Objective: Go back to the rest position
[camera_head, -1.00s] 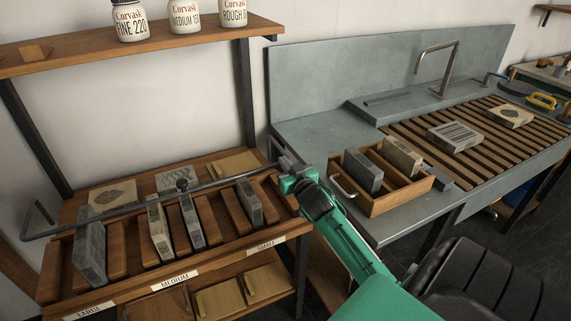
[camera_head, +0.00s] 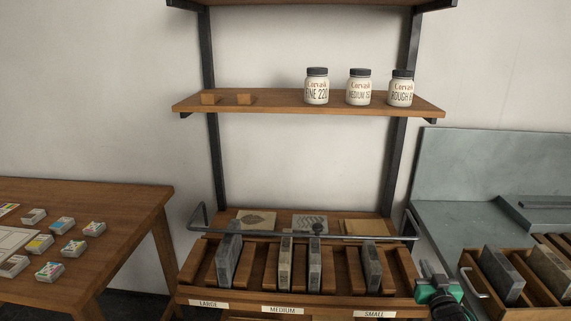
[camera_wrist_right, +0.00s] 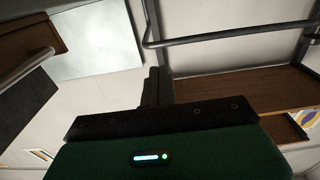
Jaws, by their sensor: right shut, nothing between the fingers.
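My right gripper (camera_head: 424,268) is at the lower right of the head view, at the right end of the stone rack (camera_head: 330,283). Its green wrist shows at the bottom, with most of the arm out of frame. The dark fingers (camera_wrist_right: 155,88) are shut and empty in the wrist view. They are close to the end of the grey metal rail (camera_head: 360,236); I cannot tell whether they touch it. My left gripper is not in view.
The rack holds several upright grey stones (camera_head: 314,262). A shelf (camera_head: 280,106) with three jars (camera_head: 359,87) is above. A wooden table (camera_head: 130,210) with card stacks is at left. A grey sink unit (camera_head: 440,217) with a wooden crate (camera_head: 470,283) is at right.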

